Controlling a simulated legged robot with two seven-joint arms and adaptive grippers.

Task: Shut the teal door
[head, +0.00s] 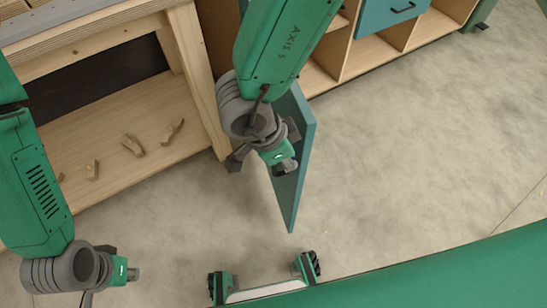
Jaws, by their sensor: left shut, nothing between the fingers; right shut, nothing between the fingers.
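The teal door (301,150) stands open, seen nearly edge-on in the middle of the head view. It juts out from the wooden shelving unit over the concrete floor. My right gripper (287,167) is shut and empty, close against the left face of the door in the picture; I cannot tell whether they touch. My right arm hides the door's upper left part and its hinge side. My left gripper (133,274) is shut and empty at the lower left, well away from the door.
The wooden shelving unit (345,55) has open compartments and a teal front with a black handle (403,8). A wooden bench (120,160) at left carries several small wooden pieces (132,145). Concrete floor right of the door is clear.

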